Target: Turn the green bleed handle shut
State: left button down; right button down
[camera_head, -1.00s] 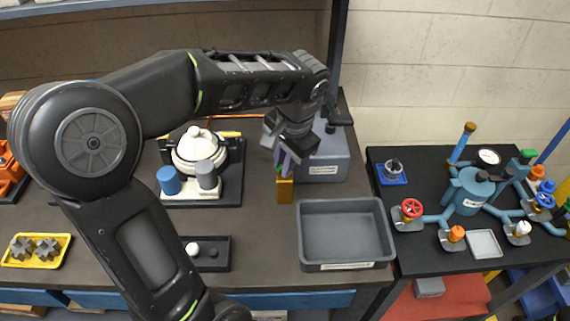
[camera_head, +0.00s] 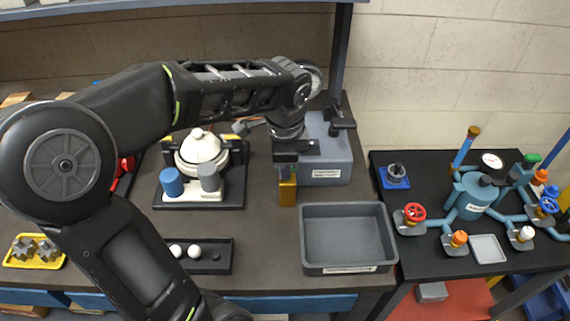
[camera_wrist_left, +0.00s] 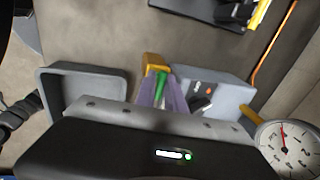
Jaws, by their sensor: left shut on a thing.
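The green bleed handle (camera_wrist_left: 160,86) shows in the left wrist view between two purple fingers, next to a brass-yellow block (camera_wrist_left: 154,64). In the head view the yellow block (camera_head: 287,191) stands at the front left of a grey box (camera_head: 335,162); only a little green shows above it. My left gripper (camera_wrist_left: 161,92) is shut on the green handle, and the fingers hide part of it. I cannot tell the handle's exact angle. My right gripper is not in view.
A grey bin (camera_head: 347,240) stands in front of the box. A white-domed device (camera_head: 201,152) and a black tray with white balls (camera_head: 215,256) are to the left. A dial gauge (camera_wrist_left: 287,145) is near in the wrist view. Valve rig (camera_head: 474,195) stands on the right table.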

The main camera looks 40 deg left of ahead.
pick_arm(q)
jog(key=shift+w, duration=0.1)
dwell(0.3)
jog(key=c, duration=1.5)
grip_release()
jog(key=shift+o, duration=0.2)
jog(key=shift+r, duration=0.15)
notch_tip(320, 180, up, 7)
jog(key=s, duration=0.1)
jog(key=shift+s+d+r+b, duration=0.15)
jog(key=shift+d+r+b, duration=0.05)
jog(key=shift+d+b, duration=0.2)
